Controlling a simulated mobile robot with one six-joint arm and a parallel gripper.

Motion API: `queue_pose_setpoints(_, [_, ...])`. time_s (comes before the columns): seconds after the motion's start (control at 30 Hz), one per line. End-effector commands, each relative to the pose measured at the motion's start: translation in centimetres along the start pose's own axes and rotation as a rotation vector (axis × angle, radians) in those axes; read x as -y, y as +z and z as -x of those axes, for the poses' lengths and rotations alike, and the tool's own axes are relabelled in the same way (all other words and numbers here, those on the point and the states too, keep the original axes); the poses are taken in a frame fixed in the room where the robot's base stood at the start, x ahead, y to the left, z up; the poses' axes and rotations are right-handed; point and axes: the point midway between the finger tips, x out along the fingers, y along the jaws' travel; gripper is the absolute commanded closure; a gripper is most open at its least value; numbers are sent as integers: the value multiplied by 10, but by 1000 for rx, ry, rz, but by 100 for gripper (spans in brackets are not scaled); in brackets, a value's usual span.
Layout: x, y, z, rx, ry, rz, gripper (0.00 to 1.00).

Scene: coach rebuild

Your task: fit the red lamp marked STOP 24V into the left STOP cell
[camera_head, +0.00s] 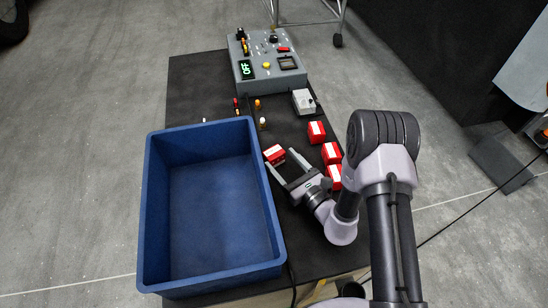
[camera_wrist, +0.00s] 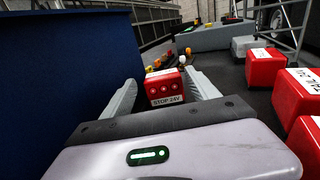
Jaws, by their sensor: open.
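The red lamp marked STOP 24V (camera_wrist: 165,87) stands on the dark bench top, its label facing my wrist camera. In the head view the lamp (camera_head: 274,154) sits close to the right wall of the blue bin. My gripper (camera_head: 281,158) is open and low over the bench, its fingertips pointing at the lamp. In the wrist view the lamp shows between the two grey fingers of my gripper (camera_wrist: 160,84). I cannot tell whether either finger touches it. I cannot make out the left STOP cell in either view.
The large blue bin (camera_head: 151,210) is empty. Several other red boxes (camera_head: 317,131) stand right of my gripper. A grey control box (camera_head: 267,67) with a green OFF display is at the far end. A small white box (camera_head: 303,101) and small coloured pieces (camera_head: 257,104) lie before it.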

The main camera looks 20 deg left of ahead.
Motion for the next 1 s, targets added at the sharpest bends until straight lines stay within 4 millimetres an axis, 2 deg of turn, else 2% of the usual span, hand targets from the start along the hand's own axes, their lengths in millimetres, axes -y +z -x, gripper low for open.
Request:
queue_pose_setpoints(0.2, [0,-9,-40,2,2,2,31])
queue_pose_setpoints(0.3, [1,-7,-51,1,0,0,31])
queue_pose_setpoints(0.53, [1,-6,-53,0,-1,-1,33])
queue_pose_setpoints(0.8, [1,-6,-53,0,-1,-1,86])
queue_pose_setpoints(0.83, [1,-6,-53,0,-1,-1,87])
queue_pose_setpoints(0.87, [1,-6,-53,0,-1,-1,94])
queue_pose_setpoints(1.0, [1,-6,-52,0,-1,-1,94])
